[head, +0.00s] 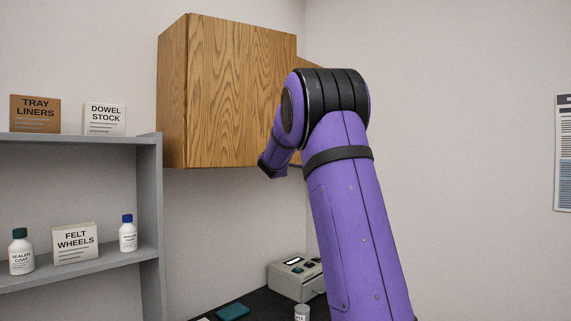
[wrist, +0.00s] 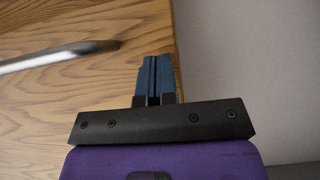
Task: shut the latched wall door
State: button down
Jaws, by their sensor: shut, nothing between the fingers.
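A wooden wall cabinet (head: 172,100) hangs at upper centre in the head view. Its broad wood-grain door (head: 240,90) faces me. The door's right edge stands in front of a lower strip of wood, so it looks ajar; the gap is hidden by my arm. My gripper (wrist: 156,65) is shut and empty, its blue fingers together over the wood in the wrist view, near the wood's right edge. I cannot tell whether they touch it. A metal bar handle (wrist: 60,57) is left of the fingers, apart from them. In the head view the fingers are hidden.
A grey shelf (head: 150,220) with boxes and bottles stands at left. Below the cabinet, a dark counter (head: 262,311) holds a grey device (head: 290,282), a teal block (head: 233,311) and a small jar (head: 302,313). A poster (head: 563,150) hangs at far right. The right wall is otherwise bare.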

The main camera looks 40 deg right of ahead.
jog(key=w+d+n+t+y, duration=0.1)
jog(key=w+d, duration=0.1)
jog(key=w, duration=0.9)
jog(key=shift+d+t, duration=0.3)
